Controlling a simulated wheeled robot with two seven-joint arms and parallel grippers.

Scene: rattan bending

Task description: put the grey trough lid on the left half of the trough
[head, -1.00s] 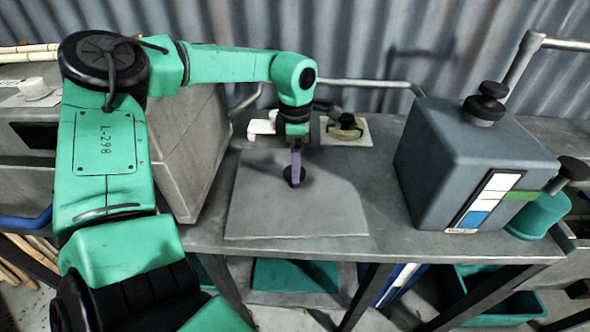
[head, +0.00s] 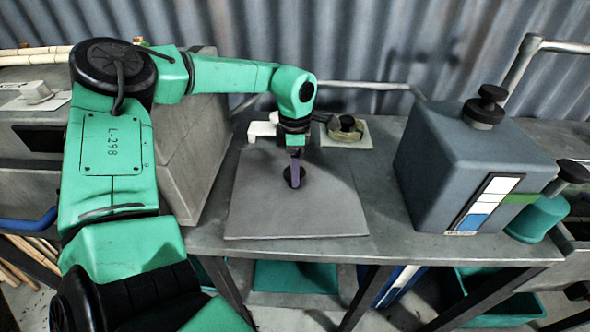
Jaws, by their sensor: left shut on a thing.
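The grey lid (head: 260,213) is a flat plate with a round black knob (head: 288,183) near its middle. It appears to lie flat on the metal bench, close to the front edge. Any gap under the lid is too small to tell. I cannot make out for certain which part is the trough; a tall grey box-like body (head: 195,150) stands left of the lid, partly behind my left arm. My right gripper is not in view.
A dark grey tank (head: 430,165) with a black cap and level strip stands right of the lid. A teal cup-like thing (head: 538,218) is beside it. A small pale plate with a black fitting (head: 345,130) lies behind the lid. Bare bench shows between lid and tank.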

